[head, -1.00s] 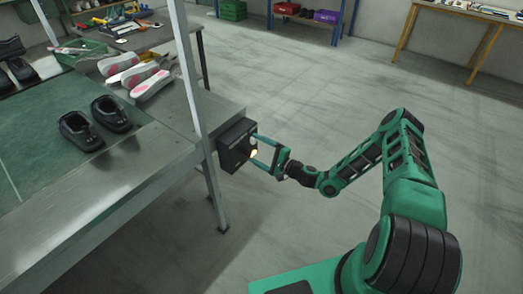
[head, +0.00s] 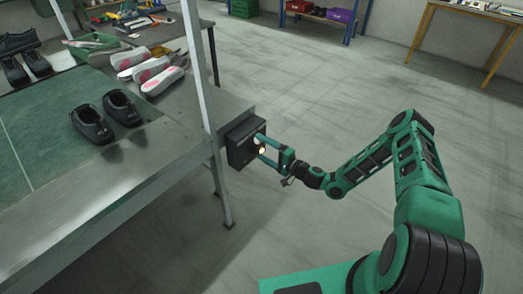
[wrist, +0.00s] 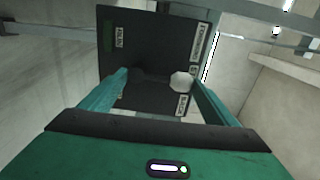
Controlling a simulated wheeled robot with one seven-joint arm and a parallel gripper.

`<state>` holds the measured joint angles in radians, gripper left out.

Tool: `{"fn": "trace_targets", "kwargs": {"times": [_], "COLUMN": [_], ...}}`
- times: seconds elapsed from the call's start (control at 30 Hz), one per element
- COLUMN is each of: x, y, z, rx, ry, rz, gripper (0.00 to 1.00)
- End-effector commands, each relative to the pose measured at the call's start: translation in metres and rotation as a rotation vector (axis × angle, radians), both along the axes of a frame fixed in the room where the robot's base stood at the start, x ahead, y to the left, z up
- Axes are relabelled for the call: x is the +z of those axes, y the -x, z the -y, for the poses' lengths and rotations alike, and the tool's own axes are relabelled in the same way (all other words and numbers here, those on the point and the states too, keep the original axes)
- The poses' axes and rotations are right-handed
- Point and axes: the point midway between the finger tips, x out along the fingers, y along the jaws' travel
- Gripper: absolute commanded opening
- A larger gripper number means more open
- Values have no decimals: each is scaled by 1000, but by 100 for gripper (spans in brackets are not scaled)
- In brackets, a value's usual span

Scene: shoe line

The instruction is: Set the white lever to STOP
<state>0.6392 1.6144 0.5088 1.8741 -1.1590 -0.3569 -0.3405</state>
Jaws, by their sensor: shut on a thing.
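The black control box (head: 243,144) is fixed at the end of the metal bench, and its face fills the upper middle of the wrist view (wrist: 150,30). The lever's pale, faceted knob (wrist: 181,80) is between my fingers, close to the right finger. My gripper (wrist: 160,77) reaches the box face with a finger on each side and is shut on the lever. In the head view my gripper (head: 261,144) meets the box from the right. The lever's exact setting is unclear.
The bench (head: 110,185) carries black shoes (head: 106,116) and pale soles with pink patches (head: 150,70). A bench leg (head: 222,190) stands below the box. The floor to the right is clear.

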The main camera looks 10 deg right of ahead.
Motion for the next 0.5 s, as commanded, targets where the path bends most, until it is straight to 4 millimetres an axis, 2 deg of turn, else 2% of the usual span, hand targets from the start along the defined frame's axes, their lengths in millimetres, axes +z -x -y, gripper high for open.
{"fn": "trace_targets", "kwargs": {"times": [0.03,0.1,0.13,0.17,0.2,0.5], "x": [8,8,8,8,7,4], "y": [-3,-3,-3,-3,-3,-1], "z": [1,1,1,0,0,-2], "rx": [-5,-4,-4,-4,-3,0], "ry": [-11,-11,-11,-11,-11,-7], "rz": [12,12,12,12,11,5], "gripper": [42,42,84,91,94,94]}}
